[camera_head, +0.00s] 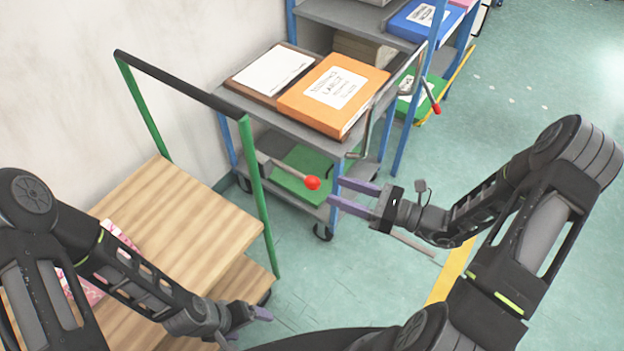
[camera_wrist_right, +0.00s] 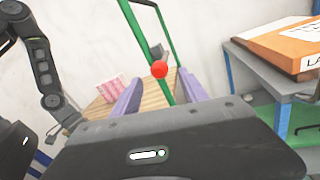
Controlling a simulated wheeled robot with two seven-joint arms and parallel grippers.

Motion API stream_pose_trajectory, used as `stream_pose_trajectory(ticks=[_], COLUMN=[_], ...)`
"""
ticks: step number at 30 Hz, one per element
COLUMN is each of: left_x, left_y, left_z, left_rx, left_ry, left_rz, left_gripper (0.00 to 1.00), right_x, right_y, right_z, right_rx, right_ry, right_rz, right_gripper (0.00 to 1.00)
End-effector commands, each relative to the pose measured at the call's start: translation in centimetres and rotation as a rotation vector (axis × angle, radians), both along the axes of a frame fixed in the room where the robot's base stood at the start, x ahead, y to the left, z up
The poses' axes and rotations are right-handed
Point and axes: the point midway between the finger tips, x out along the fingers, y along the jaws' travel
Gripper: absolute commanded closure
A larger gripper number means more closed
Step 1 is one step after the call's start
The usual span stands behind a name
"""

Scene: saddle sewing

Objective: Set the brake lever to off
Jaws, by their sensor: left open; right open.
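My right gripper (camera_head: 352,193) is open and empty, just to the right of the knob in the head view. In the right wrist view the red knob (camera_wrist_right: 159,69) shows beyond and between the two purple fingers (camera_wrist_right: 160,95). I see no clear contact. My left gripper (camera_head: 258,318) is open and empty, low in the head view beside the wooden trolley.
The cart's grey shelf (camera_head: 245,105) holds an orange box (camera_head: 333,95) and a clipboard-like board (camera_head: 273,72). A wooden trolley (camera_head: 190,215) with a green-framed handle (camera_head: 255,190) stands left of the lever. Another cart (camera_head: 350,20) stands behind. Green floor is open at right.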

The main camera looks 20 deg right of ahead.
Motion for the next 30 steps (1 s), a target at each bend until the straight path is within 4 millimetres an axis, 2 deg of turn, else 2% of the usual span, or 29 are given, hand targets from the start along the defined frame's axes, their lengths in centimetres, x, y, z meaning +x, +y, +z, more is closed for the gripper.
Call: stream_pose_trajectory(ticks=[8, 21, 30], left_x=[0.0, 0.0, 0.0], left_y=[0.0, 0.0, 0.0], left_z=[0.2, 1.1, 1.1], left_rx=[0.000, 0.000, 0.000], left_ry=[0.000, 0.001, 0.001], left_rz=[0.000, 0.000, 0.000], left_gripper=[0.17, 0.17, 0.17], right_x=[0.5, 4.3, 4.9], right_y=[0.9, 5.7, 6.2], right_z=[0.1, 0.0, -0.1], right_rx=[0.000, -0.001, -0.002], right_ry=[-0.002, 0.001, 0.001], right_rz=[0.006, 0.006, 0.005], right_gripper=[0.48, 0.48, 0.48])
